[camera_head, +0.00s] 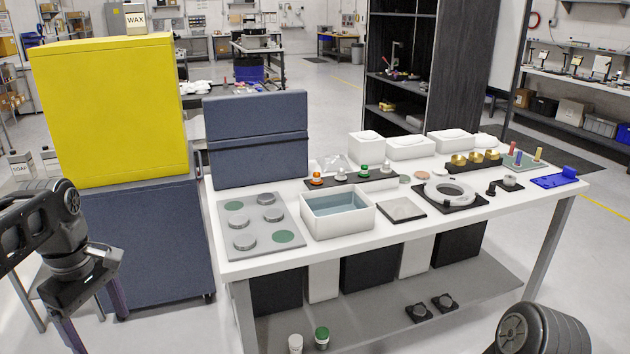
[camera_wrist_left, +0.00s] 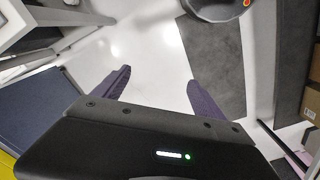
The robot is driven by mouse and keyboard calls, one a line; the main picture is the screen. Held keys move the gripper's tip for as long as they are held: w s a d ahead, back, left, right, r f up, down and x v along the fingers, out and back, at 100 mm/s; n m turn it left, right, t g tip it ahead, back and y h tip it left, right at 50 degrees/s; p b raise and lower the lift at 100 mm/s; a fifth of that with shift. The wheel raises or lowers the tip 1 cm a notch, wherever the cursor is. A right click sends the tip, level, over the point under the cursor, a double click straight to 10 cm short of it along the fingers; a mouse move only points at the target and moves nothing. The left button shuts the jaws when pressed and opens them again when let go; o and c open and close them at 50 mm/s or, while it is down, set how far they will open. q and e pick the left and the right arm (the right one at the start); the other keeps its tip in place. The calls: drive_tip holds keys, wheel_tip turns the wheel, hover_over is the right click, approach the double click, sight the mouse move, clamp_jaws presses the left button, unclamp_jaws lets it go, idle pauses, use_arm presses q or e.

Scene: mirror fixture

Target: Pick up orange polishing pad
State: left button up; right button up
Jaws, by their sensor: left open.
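A small orange-topped piece (camera_head: 316,178), likely the orange polishing pad, sits at the left end of a black strip (camera_head: 350,181) on the white table. It is too small to make out its exact shape. Green-topped and pale pieces stand beside it on the strip. My left gripper (camera_head: 92,318) is low at the left, off the table and well apart from the orange piece. Its two purple fingers (camera_wrist_left: 160,80) are spread and empty over the floor in the left wrist view. My right gripper is out of view.
On the white table (camera_head: 235,270) are a grey tray with round discs (camera_head: 262,222), a white basin (camera_head: 338,214), a flat square plate (camera_head: 402,209) and a ring fixture (camera_head: 450,192). A tall yellow panel (camera_head: 110,110) and a dark blue cabinet (camera_head: 150,245) stand left of the table.

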use_arm(q)
drive_tip(key=shift+c, duration=0.5)
drive_tip(key=w+d+f+m, duration=0.1)
drive_tip(key=d+f, duration=0.1)
drive_tip(key=f, duration=0.2)
drive_tip(key=w+d+f+m, duration=0.1)
drive_tip(key=d+f, duration=0.1)
drive_tip(key=f, duration=0.2)
drive_tip(key=w+d+f+m, duration=0.1)
drive_tip(key=d+f, duration=0.1)
drive_tip(key=f, duration=0.2)
drive_tip(key=shift+w+d+f+m+h, duration=0.15)
drive_tip(key=shift+w+d+m+h, duration=0.1)
drive_tip(key=shift+w+m+h, duration=0.05)
drive_tip(key=c, duration=0.5)
drive_tip(key=s+d+f+m+h, duration=0.1)
drive_tip(key=d+f+m, duration=0.1)
drive_tip(key=d+f, duration=0.35)
drive_tip(key=s+d+f+m, duration=0.1)
drive_tip(key=d+f+m, duration=0.15)
drive_tip(key=f, duration=0.65)
drive_tip(key=shift+c, duration=0.2)
drive_tip(key=s+d+f+m+h, duration=0.2)
drive_tip(key=s+d+f+m, duration=0.3)
drive_tip(key=s+d+f, duration=1)
drive_tip(key=s+f, duration=0.1)
drive_tip(key=s, duration=0.2)
drive_tip(key=shift+s+d+t+h, duration=0.25)
drive_tip(key=shift+s+t+h, duration=0.05)
drive_tip(key=shift+f, duration=0.1)
